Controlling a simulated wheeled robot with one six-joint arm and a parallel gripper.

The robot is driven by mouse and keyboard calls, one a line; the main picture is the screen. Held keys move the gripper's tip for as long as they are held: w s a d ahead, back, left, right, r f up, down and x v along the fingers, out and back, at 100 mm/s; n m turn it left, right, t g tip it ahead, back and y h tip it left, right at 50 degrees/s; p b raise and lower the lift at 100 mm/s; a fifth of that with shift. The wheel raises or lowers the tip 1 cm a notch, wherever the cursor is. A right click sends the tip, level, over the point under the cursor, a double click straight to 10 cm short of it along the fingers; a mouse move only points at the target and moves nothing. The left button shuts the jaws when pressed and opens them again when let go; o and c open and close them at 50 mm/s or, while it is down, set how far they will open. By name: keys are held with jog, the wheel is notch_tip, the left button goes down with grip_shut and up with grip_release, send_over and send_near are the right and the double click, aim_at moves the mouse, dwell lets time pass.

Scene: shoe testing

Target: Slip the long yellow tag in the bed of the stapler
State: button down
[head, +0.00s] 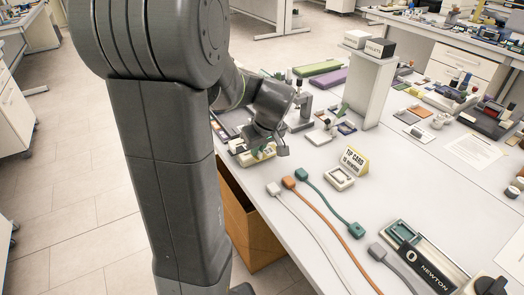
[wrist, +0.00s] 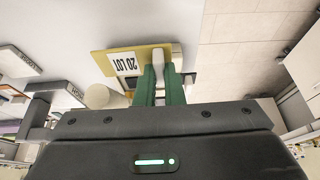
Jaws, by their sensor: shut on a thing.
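In the wrist view, the long yellow tag (wrist: 104,62) carries a white label printed with "LOT" and "20". My gripper (wrist: 160,72), with green fingers, is shut at the tag's right part, around a pale grey piece that looks like its grip. In the head view, my gripper (head: 265,138) is over the table's left edge, with a pale yellow strip (head: 258,157) just below it. I cannot pick out the stapler surely; a dark grey upright device (head: 301,112) stands right behind my gripper.
A tip card sign (head: 354,159) and a small white tray (head: 340,178) stand right of my gripper. A white pillar (head: 371,90) with boxes on top rises behind. Several cables (head: 325,205) lie in front. The table's left edge drops to the floor.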

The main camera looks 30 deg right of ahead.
jog(key=shift+w+a+f, duration=0.1)
jog(key=shift+w+f, duration=0.1)
jog(key=shift+w, duration=0.55)
jog(key=shift+w+f, duration=0.2)
jog(key=shift+w, duration=0.5)
jog(key=shift+b, duration=0.55)
dwell(0.6)
jog(key=shift+w+a+f, duration=0.1)
jog(key=shift+w+f, duration=0.15)
jog(key=shift+w, duration=0.65)
jog(key=shift+w+a+f, duration=0.1)
jog(key=shift+w+f, duration=0.2)
jog(key=shift+w, duration=0.55)
jog(key=shift+w+a+f, duration=0.1)
jog(key=shift+w+f, duration=0.15)
jog(key=shift+w, duration=0.65)
jog(key=c, duration=1.5)
grip_release()
jog(key=shift+d, duration=0.1)
jog(key=shift+o, duration=0.2)
jog(key=v, duration=1.3)
jog(key=shift+r+b, duration=0.4)
